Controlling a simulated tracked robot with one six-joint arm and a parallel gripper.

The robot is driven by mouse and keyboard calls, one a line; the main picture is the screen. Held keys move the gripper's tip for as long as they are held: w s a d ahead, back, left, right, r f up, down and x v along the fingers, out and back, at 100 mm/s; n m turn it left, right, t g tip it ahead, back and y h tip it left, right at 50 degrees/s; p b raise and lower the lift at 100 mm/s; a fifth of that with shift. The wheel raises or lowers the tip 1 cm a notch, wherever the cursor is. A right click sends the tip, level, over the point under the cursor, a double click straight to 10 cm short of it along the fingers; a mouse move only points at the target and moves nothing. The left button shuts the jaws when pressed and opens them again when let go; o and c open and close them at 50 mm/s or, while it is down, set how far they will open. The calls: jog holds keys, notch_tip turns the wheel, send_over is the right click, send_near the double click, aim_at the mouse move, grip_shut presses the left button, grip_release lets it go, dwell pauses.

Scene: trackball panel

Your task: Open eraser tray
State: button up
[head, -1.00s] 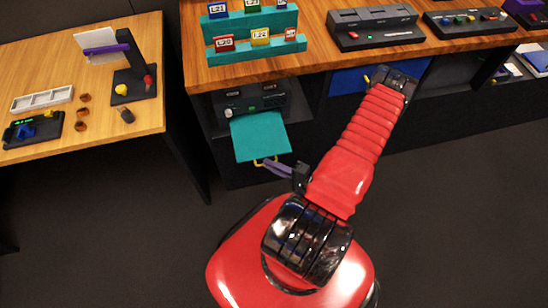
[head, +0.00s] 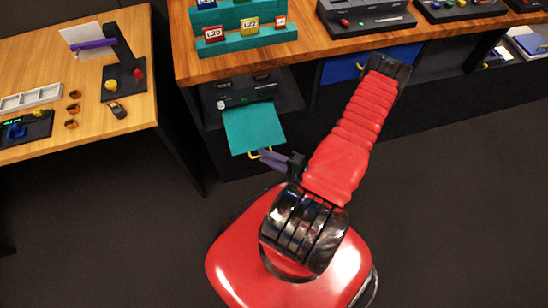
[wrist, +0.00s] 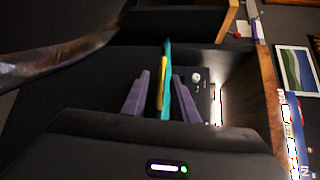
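A flat teal tray (head: 254,127) sticks out from the front of a black unit (head: 243,90) under the wooden counter. A yellow handle (head: 252,154) is at its front edge. My gripper (head: 265,157) has purple fingers and is at this handle. In the wrist view, the yellow handle (wrist: 160,88) and the edge-on teal tray (wrist: 168,75) lie between the two fingers of my gripper (wrist: 162,76). Gaps show beside them, so the fingers look open around the handle. Whether either finger touches it is hard to tell.
The counter (head: 290,52) above carries a teal card rack (head: 245,32) and black control panels (head: 365,20). A blue drawer front (head: 341,69) is right of the tray. A wooden table (head: 60,65) stands at the left. The dark floor in front is clear.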

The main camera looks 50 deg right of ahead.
jog(key=shift+s, duration=0.1)
jog(key=v, duration=1.3)
jog(key=shift+s, duration=0.3)
jog(key=shift+d, duration=0.1)
dwell(0.6)
